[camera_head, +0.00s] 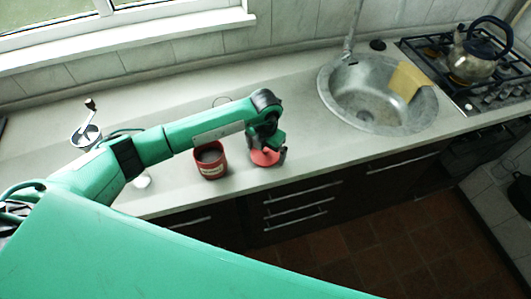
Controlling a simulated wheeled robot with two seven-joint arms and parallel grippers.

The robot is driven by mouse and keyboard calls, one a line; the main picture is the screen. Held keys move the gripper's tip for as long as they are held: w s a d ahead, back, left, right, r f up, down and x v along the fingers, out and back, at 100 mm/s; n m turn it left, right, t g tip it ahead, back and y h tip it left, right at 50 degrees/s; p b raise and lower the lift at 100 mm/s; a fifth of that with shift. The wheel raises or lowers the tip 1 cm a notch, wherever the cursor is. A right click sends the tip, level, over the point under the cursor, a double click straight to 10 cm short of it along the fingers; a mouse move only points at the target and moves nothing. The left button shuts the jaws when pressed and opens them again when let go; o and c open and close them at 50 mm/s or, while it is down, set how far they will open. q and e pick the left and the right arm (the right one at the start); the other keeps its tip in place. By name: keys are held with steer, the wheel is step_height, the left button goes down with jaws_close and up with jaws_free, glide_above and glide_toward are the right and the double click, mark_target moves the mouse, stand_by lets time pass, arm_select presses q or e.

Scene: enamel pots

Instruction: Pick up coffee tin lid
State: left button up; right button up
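The coffee tin lid (264,158) is a flat red disc near the front edge of the counter, right of the tin. The red coffee tin (211,162) stands upright and open, with a pale label on its front. My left gripper (268,150) is at the lid, reaching down from above, and its dark fingers overlap the lid in the head view. The fingers and wrist hide part of the lid, and I cannot tell whether they are closed on it or whether it is lifted. My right gripper is not in view.
A hand grinder (87,130) stands at the left, partly behind my arm. A round metal sink (372,98) with a yellow cloth (408,80) is at the right, then a kettle (474,54) on the gas hob (455,84). The counter (310,125) between lid and sink is clear.

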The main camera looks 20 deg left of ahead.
arm_select(q)
steer(key=c, duration=0.7)
steer(key=shift+o, duration=0.2)
steer(key=shift+r, duration=0.15)
